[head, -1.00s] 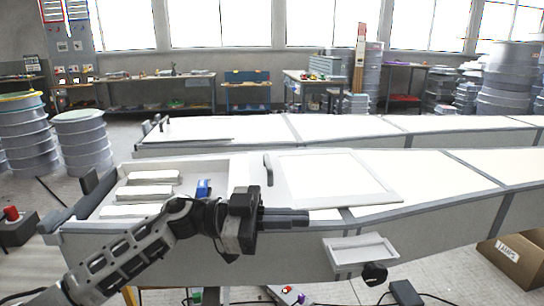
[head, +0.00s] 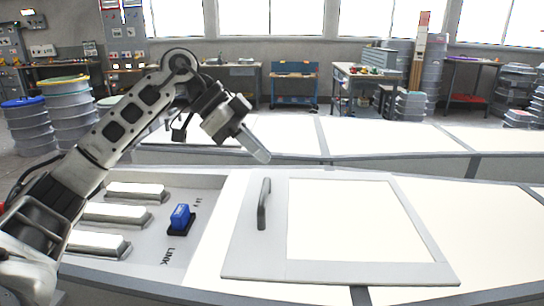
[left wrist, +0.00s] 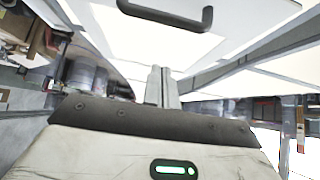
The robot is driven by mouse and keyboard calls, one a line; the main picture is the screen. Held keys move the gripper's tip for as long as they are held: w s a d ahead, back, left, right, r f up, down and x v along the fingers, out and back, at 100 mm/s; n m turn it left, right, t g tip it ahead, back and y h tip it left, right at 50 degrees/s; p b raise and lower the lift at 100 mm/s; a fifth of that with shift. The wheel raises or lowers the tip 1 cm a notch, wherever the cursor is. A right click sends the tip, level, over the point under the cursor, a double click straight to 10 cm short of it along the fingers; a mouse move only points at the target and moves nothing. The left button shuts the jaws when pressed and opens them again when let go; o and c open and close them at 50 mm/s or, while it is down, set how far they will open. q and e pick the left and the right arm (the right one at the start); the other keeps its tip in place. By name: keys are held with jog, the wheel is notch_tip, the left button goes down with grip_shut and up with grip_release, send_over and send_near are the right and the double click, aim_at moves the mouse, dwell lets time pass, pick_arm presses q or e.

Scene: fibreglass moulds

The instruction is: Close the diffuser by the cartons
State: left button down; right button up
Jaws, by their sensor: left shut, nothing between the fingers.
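A flat white diffuser panel (head: 345,273) with a pale framed middle lies on top of the near light box. A dark grey bar handle (head: 264,203) stands at its left side; a dark handle also shows in the left wrist view (left wrist: 165,20). Left of the panel the box's compartment is open, showing white lamps (head: 112,213) and a blue switch (head: 180,216) by the word LINK. My left gripper (head: 262,156) is shut and empty, pointing down to the right, above and beyond the handle, apart from it. No cartons show now. My right gripper is out of view.
A second long white light box (head: 390,135) runs behind the near one. Stacked round drums (head: 70,110) stand at the left, benches (head: 360,85) along the back wall. Air above the panel's right is clear.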

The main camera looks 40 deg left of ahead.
aim_at(267, 191)
pick_arm(q)
jog(key=x, duration=0.9)
jog(key=shift+s+d, duration=0.15)
jog(key=shift+s, duration=0.2)
jog(key=a, duration=0.1)
jog(key=s+a, duration=0.1)
jog(key=shift+s+a+f, duration=0.2)
jog(key=shift+a+f, duration=0.05)
jog(key=shift+a, duration=0.1)
jog(key=shift+s+a, duration=0.3)
jog(key=shift+a, duration=0.2)
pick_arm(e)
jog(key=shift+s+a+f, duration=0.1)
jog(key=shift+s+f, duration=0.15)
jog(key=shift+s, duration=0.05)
